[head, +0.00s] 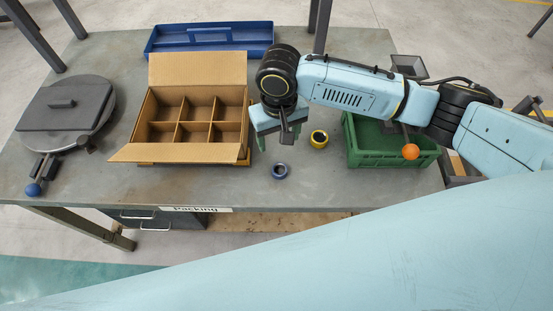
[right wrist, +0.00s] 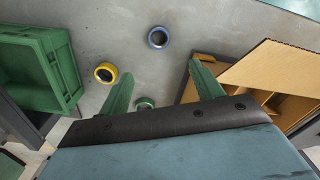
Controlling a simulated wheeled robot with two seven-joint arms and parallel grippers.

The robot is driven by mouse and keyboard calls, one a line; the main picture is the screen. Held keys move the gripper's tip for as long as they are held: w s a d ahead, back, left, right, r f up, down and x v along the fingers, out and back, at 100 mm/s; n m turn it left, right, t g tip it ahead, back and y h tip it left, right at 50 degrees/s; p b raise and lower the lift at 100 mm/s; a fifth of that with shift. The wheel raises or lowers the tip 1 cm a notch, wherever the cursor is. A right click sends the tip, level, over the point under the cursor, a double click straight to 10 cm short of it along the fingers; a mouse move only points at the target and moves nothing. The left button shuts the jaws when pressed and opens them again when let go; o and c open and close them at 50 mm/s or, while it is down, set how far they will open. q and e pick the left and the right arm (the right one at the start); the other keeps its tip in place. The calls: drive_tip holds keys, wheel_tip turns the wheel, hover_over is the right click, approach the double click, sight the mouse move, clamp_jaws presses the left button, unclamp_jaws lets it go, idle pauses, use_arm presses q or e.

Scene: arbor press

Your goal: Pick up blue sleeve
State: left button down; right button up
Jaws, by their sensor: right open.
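The blue sleeve (head: 279,171) is a short ring standing on the grey table near its front edge, right of the cardboard box. It also shows in the right wrist view (right wrist: 158,37), beyond the fingertips and apart from them. My right gripper (head: 277,141) is above the table, behind the blue sleeve in the head view. Its green fingers are open and nothing is held between them in the right wrist view (right wrist: 161,70). My left gripper is not in view.
A yellow sleeve (head: 318,139) and a green sleeve (right wrist: 144,103) stand nearby. A divided cardboard box (head: 198,152) is left, a green crate (head: 390,158) right. A blue tray (head: 208,36) lies at the back, a round dark device (head: 66,108) far left. Table around the blue sleeve is clear.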

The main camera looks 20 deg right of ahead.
hover_over(279, 173)
drive_tip(key=f, duration=0.7)
drive_tip(key=shift+w, duration=0.2)
drive_tip(key=shift+f, duration=0.5)
drive_tip(key=f, duration=0.3)
drive_tip(key=shift+s+d+f, duration=0.1)
drive_tip(key=shift+s+f, duration=0.1)
drive_tip(key=shift+f, duration=0.6)
drive_tip(key=c, duration=1.2)
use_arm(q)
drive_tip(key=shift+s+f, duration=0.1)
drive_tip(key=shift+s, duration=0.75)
use_arm(e)
drive_tip(key=shift+c, duration=0.2)
drive_tip(key=shift+r, duration=0.15)
